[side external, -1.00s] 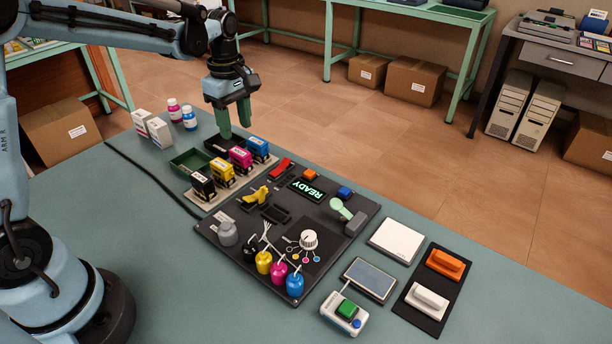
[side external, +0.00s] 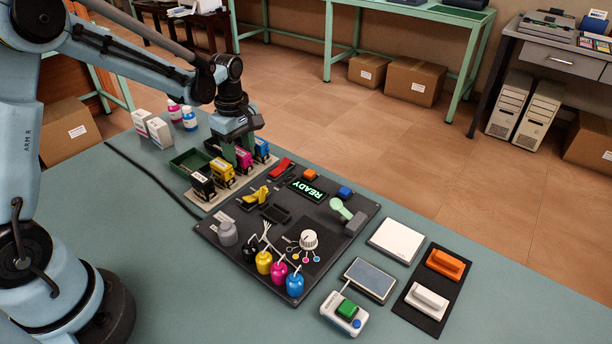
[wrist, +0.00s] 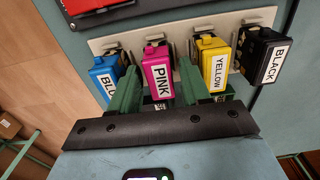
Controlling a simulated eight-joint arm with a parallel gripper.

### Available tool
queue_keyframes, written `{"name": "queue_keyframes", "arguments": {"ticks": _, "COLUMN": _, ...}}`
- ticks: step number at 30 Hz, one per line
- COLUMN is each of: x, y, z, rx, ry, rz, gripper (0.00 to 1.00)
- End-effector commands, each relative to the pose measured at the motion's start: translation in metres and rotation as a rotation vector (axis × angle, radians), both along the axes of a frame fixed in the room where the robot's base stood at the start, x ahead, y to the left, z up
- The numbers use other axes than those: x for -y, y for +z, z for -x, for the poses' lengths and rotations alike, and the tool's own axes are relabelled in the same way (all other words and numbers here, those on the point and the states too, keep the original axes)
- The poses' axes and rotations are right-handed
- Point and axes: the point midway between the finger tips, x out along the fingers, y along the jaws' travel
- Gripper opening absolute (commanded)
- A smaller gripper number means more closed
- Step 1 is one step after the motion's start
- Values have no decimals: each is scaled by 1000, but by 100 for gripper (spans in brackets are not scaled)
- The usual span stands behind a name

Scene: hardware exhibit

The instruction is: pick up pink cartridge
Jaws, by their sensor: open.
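The pink cartridge (side external: 242,162) stands in the row on a pale rack, between the yellow cartridge (side external: 221,172) and the blue cartridge (side external: 262,150). It also shows in the wrist view (wrist: 157,78) with its PINK label facing the camera. My gripper (side external: 238,152) is low over the row. In the wrist view its green fingers (wrist: 157,70) are apart, one on each side of the pink cartridge, with visible gaps. The left finger is between blue and pink, the right between pink and yellow. I cannot tell how far down the fingertips reach.
The black cartridge (wrist: 262,55) ends the row beside yellow. A green tray (side external: 190,160) lies behind the row. The dark panel (side external: 215,240) with a dial, ink bottles and a READY display is in front. White boxes (side external: 159,133) and small bottles stand at the back left.

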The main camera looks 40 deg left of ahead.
Motion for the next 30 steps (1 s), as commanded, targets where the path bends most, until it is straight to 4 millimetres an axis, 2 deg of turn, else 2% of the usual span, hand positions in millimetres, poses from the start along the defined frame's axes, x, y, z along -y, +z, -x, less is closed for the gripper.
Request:
{"name": "queue_keyframes", "arguments": {"ticks": 7, "x": 0, "y": 0, "z": 0, "rx": 0, "ry": 0, "rz": 0, "gripper": 45}}
{"name": "queue_keyframes", "arguments": {"ticks": 12, "x": 0, "y": 0, "z": 0, "rx": 0, "ry": 0, "rz": 0, "gripper": 19}}
{"name": "queue_keyframes", "arguments": {"ticks": 15, "x": 0, "y": 0, "z": 0, "rx": 0, "ry": 0, "rz": 0, "gripper": 8}}
{"name": "queue_keyframes", "arguments": {"ticks": 20, "x": 0, "y": 5, "z": 0, "rx": 0, "ry": 0, "rz": 0, "gripper": 7}}
{"name": "queue_keyframes", "arguments": {"ticks": 30, "x": 0, "y": 30, "z": 0, "rx": 0, "ry": 0, "rz": 0, "gripper": 7}}
